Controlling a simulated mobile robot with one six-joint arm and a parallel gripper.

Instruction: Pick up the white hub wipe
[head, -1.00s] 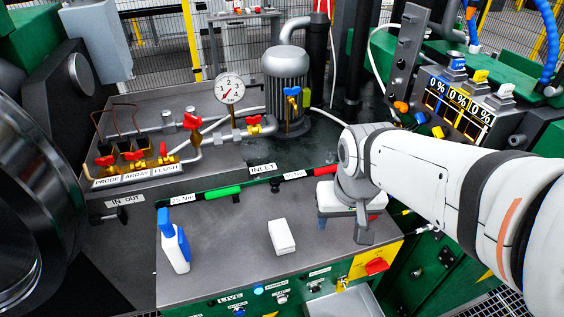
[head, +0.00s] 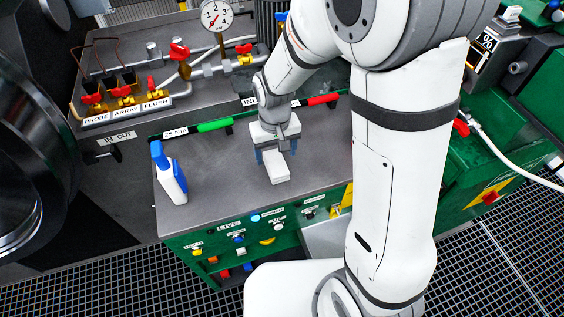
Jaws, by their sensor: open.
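The white hub wipe (head: 279,171) is a small white block lying on the grey top of the green cabinet (head: 222,185). My gripper (head: 275,160) is over the far end of the wipe, pointing down, with its fingers apart on either side. The gripper body hides the wipe's far end. I cannot tell whether the fingers touch the wipe or how high they are above the cabinet top.
A green-handled tool (head: 214,126) and a red-handled one (head: 322,100) lie along the back edge. Valves and a gauge (head: 216,15) stand behind. A large dark wheel (head: 30,160) is at far left.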

